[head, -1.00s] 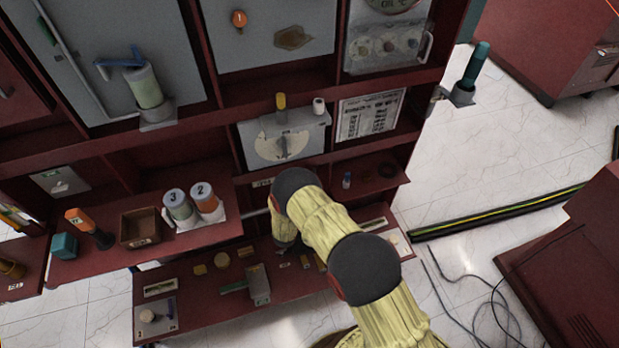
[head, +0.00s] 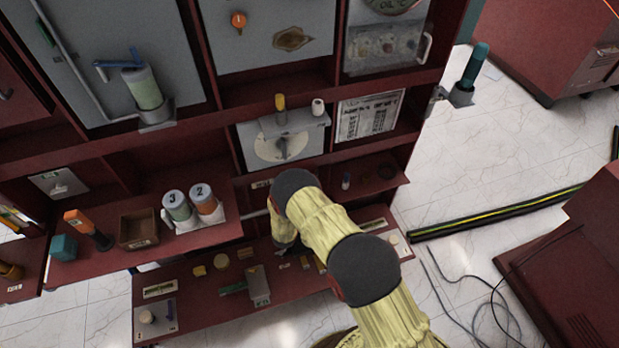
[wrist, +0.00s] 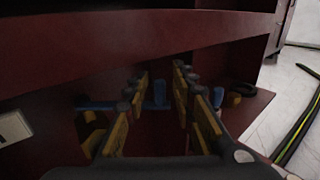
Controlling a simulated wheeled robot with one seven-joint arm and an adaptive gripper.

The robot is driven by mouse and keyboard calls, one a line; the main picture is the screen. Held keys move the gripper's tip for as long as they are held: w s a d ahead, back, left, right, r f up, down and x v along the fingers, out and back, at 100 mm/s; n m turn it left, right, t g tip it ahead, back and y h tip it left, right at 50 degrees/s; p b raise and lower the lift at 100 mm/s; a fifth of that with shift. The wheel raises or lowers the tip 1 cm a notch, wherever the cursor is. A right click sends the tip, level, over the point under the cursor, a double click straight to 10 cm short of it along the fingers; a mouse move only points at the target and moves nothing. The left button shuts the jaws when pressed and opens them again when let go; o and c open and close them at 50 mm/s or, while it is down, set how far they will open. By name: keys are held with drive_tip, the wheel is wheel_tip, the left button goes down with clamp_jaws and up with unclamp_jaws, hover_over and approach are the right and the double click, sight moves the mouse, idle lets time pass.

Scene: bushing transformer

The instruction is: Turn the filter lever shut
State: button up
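A pale green cylinder (head: 143,88), which looks like a filter, stands in a grey bracket on the upper left panel in the head view. A blue lever (head: 118,64) lies across its top and points left. My gripper is far to the right of and below it, hidden behind my arm in the head view. In the wrist view my gripper (wrist: 160,78) is open, with its yellow and black fingers apart and nothing held.
A dial box (head: 283,145) sits above my arm. A shelf with numbered canisters (head: 177,205) and a brown box (head: 138,229) lies to the left. A red shelf edge (wrist: 120,45) crosses the wrist view close ahead. A black hose (head: 500,212) lies on the floor at right.

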drive_tip(key=v, duration=1.2)
